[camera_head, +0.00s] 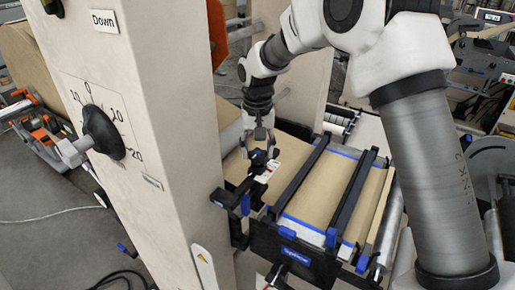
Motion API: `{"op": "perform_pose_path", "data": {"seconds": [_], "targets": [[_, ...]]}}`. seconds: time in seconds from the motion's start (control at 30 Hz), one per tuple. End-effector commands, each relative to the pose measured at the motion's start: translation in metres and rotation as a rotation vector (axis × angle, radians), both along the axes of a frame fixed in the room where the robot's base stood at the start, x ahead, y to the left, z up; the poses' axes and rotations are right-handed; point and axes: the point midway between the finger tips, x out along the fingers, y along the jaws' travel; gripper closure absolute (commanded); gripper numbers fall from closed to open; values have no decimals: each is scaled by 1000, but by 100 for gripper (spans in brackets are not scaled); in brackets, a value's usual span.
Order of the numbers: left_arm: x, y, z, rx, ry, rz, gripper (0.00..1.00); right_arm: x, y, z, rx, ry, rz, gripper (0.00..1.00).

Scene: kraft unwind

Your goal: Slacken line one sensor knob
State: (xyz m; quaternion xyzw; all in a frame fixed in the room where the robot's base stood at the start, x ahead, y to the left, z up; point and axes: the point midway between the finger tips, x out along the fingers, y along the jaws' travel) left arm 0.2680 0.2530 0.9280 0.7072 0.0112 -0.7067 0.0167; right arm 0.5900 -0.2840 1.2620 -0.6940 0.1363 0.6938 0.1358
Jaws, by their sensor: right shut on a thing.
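My right gripper (260,148) points down over the brown paper web, next to the beige post. It is shut on a small black knob (258,158) on top of the sensor mount. The sensor (267,171), with a white and red face, sits just below the fingers by the web's edge. The fingers partly hide the knob, so its turn angle cannot be told. My left gripper is not in view.
The beige post (150,215) stands close on the left, with a black dial knob (102,132) on a numbered scale. Black crossbars (300,178) with blue ends span the web (318,190). A black bracket (235,205) juts out below the sensor.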

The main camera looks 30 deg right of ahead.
Motion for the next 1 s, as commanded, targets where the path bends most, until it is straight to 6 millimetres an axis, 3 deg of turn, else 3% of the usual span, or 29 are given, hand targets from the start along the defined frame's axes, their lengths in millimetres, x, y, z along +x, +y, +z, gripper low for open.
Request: {"op": "perform_pose_path", "data": {"seconds": [0.47, 1.0], "targets": [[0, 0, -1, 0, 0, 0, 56, 0, 1, -2, 0, 1, 134, 84], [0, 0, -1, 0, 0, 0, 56, -1, 4, -4, 2, 5, 612, 83]]}}
